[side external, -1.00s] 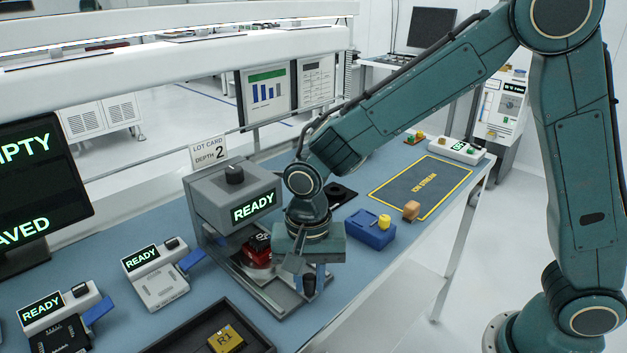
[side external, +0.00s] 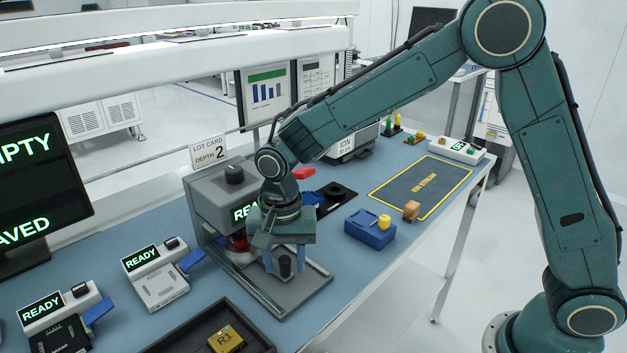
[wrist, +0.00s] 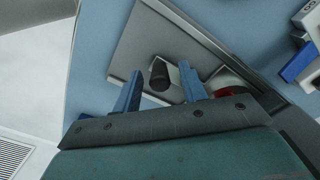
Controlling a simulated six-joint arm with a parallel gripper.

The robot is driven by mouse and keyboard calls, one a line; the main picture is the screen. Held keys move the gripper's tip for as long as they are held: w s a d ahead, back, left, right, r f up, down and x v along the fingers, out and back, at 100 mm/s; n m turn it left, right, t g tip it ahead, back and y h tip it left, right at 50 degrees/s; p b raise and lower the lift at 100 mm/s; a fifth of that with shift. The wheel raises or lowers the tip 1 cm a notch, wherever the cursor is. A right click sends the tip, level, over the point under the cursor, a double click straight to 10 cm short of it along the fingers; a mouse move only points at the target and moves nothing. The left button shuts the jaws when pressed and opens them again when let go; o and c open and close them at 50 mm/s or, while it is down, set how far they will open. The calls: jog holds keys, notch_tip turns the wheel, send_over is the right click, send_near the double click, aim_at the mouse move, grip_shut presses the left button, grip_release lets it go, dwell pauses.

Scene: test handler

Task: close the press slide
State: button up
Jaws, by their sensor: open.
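The press (side external: 205,205) is a grey block with a READY display, partly hidden by my arm. Its slide rides on a grey base plate (side external: 290,295) that sticks out toward the front. A black upright knob (side external: 285,267) stands on the slide's front end. A red part (side external: 240,243) on the slide is at the press head's front lower edge, partly hidden; it also shows in the wrist view (wrist: 228,90). My gripper (side external: 285,262) is open, pointing down, with its blue fingers on either side of the knob (wrist: 158,75). I cannot tell whether they touch it.
A dark tray with a yellow R1 block (side external: 226,338) is in front of the press. A blue box (side external: 370,229) stands to the right. Socket units with READY displays (side external: 155,275) are at left. The front part of the base plate is bare.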

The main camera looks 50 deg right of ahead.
jog(key=shift+r, duration=0.15)
notch_tip(320, 180, up, 14)
jog(key=shift+f, duration=0.2)
dwell(0.5)
jog(key=shift+s, duration=0.1)
jog(key=s+d+r+n+t, duration=0.35)
jog(key=s+d+r, duration=0.25)
jog(key=s+d, duration=0.5)
jog(key=s+d+f+n+t, duration=0.1)
jog(key=s+d+n, duration=0.1)
jog(key=s, duration=0.4)
jog(key=s+d+f+n+t, duration=0.1)
jog(key=s+d+f+n, duration=0.1)
jog(key=s, duration=0.4)
jog(key=shift+d+f+n, duration=0.25)
jog(key=shift+d+n, duration=0.5)
jog(key=shift+d, duration=0.25)
